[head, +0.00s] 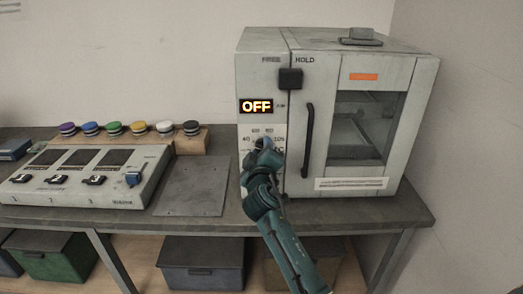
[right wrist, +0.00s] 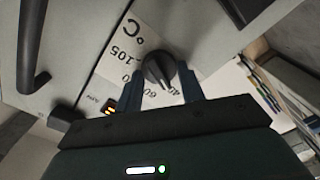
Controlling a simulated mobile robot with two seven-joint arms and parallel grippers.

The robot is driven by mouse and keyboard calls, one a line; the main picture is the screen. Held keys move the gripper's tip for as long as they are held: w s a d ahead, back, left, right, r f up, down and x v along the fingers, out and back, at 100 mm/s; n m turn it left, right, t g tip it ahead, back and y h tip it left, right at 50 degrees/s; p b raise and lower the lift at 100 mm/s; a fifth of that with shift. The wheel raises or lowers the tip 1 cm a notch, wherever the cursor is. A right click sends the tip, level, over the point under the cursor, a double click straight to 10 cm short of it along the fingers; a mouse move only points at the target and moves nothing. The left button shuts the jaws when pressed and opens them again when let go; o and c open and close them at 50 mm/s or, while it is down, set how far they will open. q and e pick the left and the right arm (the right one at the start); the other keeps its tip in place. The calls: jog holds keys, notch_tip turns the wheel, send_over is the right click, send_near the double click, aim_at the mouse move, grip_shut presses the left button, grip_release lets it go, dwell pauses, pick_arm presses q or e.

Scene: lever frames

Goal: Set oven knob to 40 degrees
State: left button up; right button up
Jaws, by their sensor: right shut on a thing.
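The oven (head: 350,100) stands on the bench. Its display (head: 256,106) reads OFF. The dark round knob (right wrist: 157,66) is on the oven's front panel, over a white scale (right wrist: 122,60) printed with 105 and °C, with 60 and 40 partly visible. The knob's pale pointer line points down in the right wrist view, close to the 40 mark. My right gripper (head: 264,149) is at the panel below the display, with its fingers (right wrist: 160,80) on either side of the knob, shut on it. It hides most of the knob in the head view. My left gripper is out of view.
A switch box (head: 130,190) and several coloured buttons (head: 140,128) are to the left. A flat grey plate (head: 192,200) lies between.

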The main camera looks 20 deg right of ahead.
jog(key=o, duration=1)
jog(key=shift+c, duration=0.2)
